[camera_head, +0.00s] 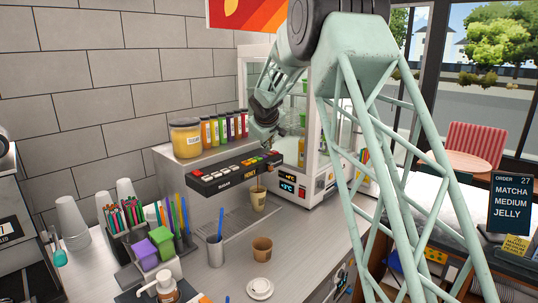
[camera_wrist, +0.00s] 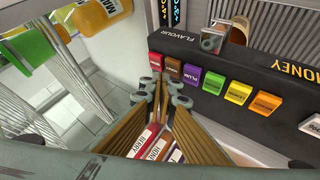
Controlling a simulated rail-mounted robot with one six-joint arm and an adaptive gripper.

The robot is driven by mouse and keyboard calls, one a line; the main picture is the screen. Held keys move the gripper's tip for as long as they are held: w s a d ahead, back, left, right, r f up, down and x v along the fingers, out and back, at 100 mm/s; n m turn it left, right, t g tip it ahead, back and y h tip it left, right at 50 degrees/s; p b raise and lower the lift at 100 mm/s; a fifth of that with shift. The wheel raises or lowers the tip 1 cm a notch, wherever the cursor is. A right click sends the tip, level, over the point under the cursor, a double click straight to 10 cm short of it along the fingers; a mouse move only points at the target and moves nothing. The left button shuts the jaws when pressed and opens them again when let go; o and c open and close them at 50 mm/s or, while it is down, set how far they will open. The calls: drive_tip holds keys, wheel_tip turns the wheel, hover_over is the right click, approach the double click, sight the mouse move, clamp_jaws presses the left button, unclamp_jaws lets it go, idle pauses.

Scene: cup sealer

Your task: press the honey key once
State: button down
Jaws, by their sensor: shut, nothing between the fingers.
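The black key panel (camera_head: 232,174) runs along the front of the dispenser. In the wrist view its flavour row (camera_wrist: 215,78) has red, brown, purple, green, yellow and orange keys. The purple key (camera_wrist: 190,76) seems to read PLUM. The lettering on the yellow key (camera_wrist: 237,92) and orange key (camera_wrist: 265,102) is too small to read, so I cannot tell which is honey. A display (camera_wrist: 297,68) on the panel front shows HONEY. In the head view my gripper (camera_head: 266,143) is near the panel's right end.
Several syrup bottles (camera_head: 224,128) and a yellow jar (camera_head: 186,138) stand on the dispenser. A cup (camera_head: 258,198) stands beneath the panel. A glass-sided machine (camera_head: 308,185) is close on the right. Another cup (camera_head: 262,248) stands on the counter.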

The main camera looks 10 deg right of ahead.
sight(269, 154)
drive_tip(key=shift+r, duration=0.15)
drive_tip(key=shift+r+p, duration=1.75)
drive_tip(key=shift+r, duration=0.65)
drive_tip(key=shift+s, duration=0.1)
idle(2.4)
drive_tip(key=shift+s+d+r, duration=0.1)
drive_tip(key=shift+s+r, duration=0.1)
drive_tip(key=shift+s, duration=0.05)
drive_tip(key=s+d+r+m+g+b, duration=0.1)
drive_tip(key=s+r+b, duration=0.15)
drive_tip(key=s, duration=1.05)
drive_tip(key=s+d+r+m+g+b, duration=0.1)
drive_tip(key=s+r+m, duration=0.15)
drive_tip(key=s, duration=1.15)
drive_tip(key=s+d+r+g+b, duration=0.15)
drive_tip(key=s+r, duration=0.25)
drive_tip(key=s, duration=0.9)
drive_tip(key=s+a+f+m+b, duration=0.1)
drive_tip(key=s+f, duration=0.3)
drive_tip(key=s, duration=1)
drive_tip(key=s+a+f+m+g+y+b, duration=0.1)
drive_tip(key=s+f, duration=0.4)
drive_tip(key=s, duration=1)
drive_tip(key=s+a+f+m+y+b, duration=0.1)
drive_tip(key=s+f, duration=0.3)
drive_tip(key=s, duration=1.1)
drive_tip(key=shift+f+b, duration=0.15)
drive_tip(key=shift+b, duration=0.2)
